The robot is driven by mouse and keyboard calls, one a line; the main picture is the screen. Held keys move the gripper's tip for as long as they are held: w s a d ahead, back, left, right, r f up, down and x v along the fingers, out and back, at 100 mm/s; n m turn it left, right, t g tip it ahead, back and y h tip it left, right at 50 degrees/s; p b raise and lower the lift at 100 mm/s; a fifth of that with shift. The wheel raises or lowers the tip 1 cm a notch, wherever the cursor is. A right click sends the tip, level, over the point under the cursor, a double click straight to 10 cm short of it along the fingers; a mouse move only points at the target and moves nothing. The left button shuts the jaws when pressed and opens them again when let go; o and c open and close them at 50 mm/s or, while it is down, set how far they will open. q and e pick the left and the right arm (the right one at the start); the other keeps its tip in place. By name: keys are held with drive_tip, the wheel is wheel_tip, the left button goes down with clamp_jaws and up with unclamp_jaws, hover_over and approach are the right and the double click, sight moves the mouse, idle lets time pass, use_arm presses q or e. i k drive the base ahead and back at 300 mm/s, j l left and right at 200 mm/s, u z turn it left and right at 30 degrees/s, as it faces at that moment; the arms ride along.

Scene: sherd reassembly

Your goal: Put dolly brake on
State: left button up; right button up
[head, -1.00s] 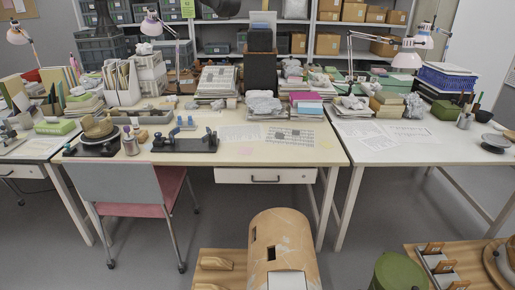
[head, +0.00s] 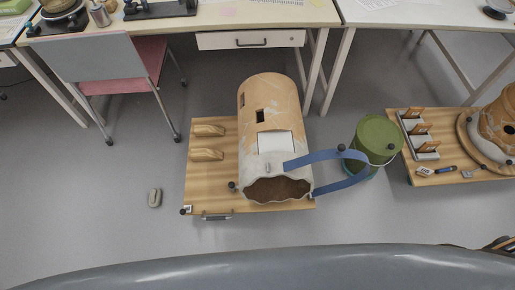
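A low wooden board, seemingly the dolly (head: 205,182), is on the floor in the middle of the head view. A large tan and grey broken vessel (head: 270,110) lies on it, its jagged open end facing me. A grey bar-like part (head: 217,216) sticks out at the board's front edge. A small white plate with a dark knob (head: 187,209) is at its front left corner. I cannot tell which part is the brake or how it is set. The board's wheels are hidden.
Blue straps (head: 325,157) reach from the vessel towards a green drum (head: 377,138). Another wooden board (head: 450,172) with a vessel is at right. A small grey-beige object (head: 154,197) lies on the floor. A chair (head: 95,75) and tables stand behind. Floor left of the dolly is mostly clear.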

sight(182, 211)
drive_tip(key=k+u, duration=0.1)
drive_tip(key=u, duration=0.35)
drive_tip(key=k+j+u, duration=0.1)
drive_tip(key=u, duration=0.35)
